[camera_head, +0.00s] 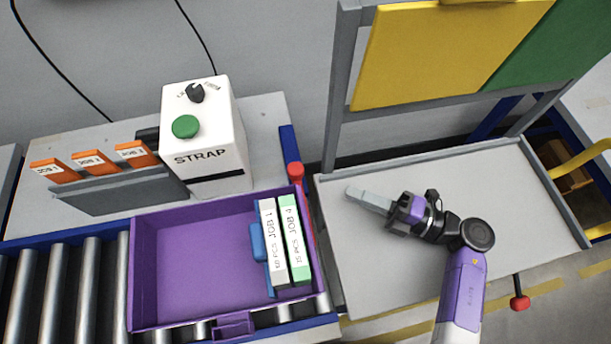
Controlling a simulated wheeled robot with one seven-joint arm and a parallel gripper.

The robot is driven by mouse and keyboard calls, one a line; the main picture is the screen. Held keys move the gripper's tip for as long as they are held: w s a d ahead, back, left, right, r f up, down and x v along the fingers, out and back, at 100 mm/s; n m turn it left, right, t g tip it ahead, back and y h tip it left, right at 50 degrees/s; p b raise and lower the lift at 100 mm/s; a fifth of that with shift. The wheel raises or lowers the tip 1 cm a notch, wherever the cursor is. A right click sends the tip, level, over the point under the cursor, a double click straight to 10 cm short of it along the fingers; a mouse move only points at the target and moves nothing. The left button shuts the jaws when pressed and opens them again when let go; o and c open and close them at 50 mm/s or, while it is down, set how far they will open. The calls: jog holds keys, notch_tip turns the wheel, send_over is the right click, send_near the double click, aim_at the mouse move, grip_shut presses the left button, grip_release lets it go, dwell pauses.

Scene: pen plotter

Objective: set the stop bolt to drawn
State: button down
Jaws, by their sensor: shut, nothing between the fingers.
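No label marks the stop bolt, and I cannot tell for certain which part it is. A red ball knob (295,170) stands by the blue post between the conveyor end and the grey table, with a red bar partly hidden beside the purple tray. Another red knob (519,302) sits on a thin dark rod below the grey table's front edge. My gripper (352,191) is shut and empty over the left part of the grey table, pointing left. It is apart from both knobs, nearer the first.
The purple tray (141,275) on the roller conveyor (57,290) holds a white box (271,240) and a green box (295,240). A white STRAP machine (212,135) stands behind it. Yellow and green panels (440,50) rise behind the grey table (390,275), whose top is mostly clear.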

jog(key=shift+s+a+g, duration=0.2)
jog(key=shift+s+g, duration=0.25)
jog(key=shift+g, duration=0.05)
jog(key=shift+n, duration=0.3)
jog(key=shift+a, duration=0.1)
jog(key=p+x, duration=0.2)
jog(key=x, duration=0.7)
jog(key=shift+w+a+p, duration=0.25)
jog(key=shift+a+p, duration=0.05)
jog(key=shift+a, duration=0.05)
jog(key=shift+r, duration=0.1)
jog(key=w+b, duration=0.1)
jog(key=w+a+b, duration=0.1)
jog(key=w, duration=0.1)
jog(key=shift+w, duration=0.3)
